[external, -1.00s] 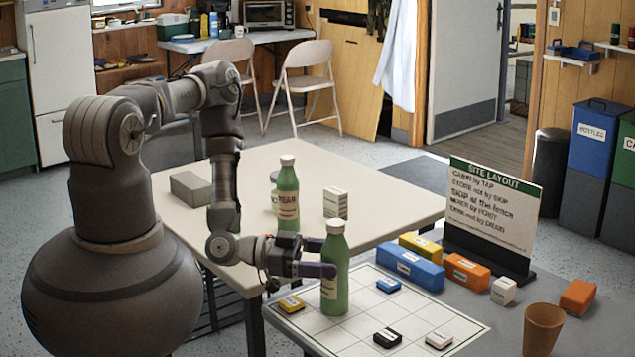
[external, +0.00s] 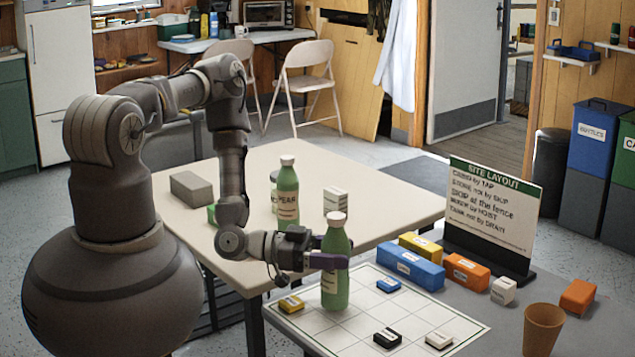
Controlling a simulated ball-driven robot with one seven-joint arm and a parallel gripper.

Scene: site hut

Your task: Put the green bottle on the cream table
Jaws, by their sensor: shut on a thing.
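A green bottle (external: 335,290) with a pale cap is upright over the white grid sheet, at the near edge of the cream table. My gripper (external: 335,254) is shut on its upper body from the left. The bottle's base appears at or just above the sheet; I cannot tell if it touches. The cream table (external: 225,250) is behind and to the left. A second green bottle (external: 287,195), with a label, stands on the cream table.
A grey block (external: 190,188), a white box (external: 335,201) and a partly hidden green item are on the cream table. The grid sheet (external: 365,325) holds small blocks. Coloured blocks, a sign (external: 490,215) and a brown cup (external: 542,330) stand to the right.

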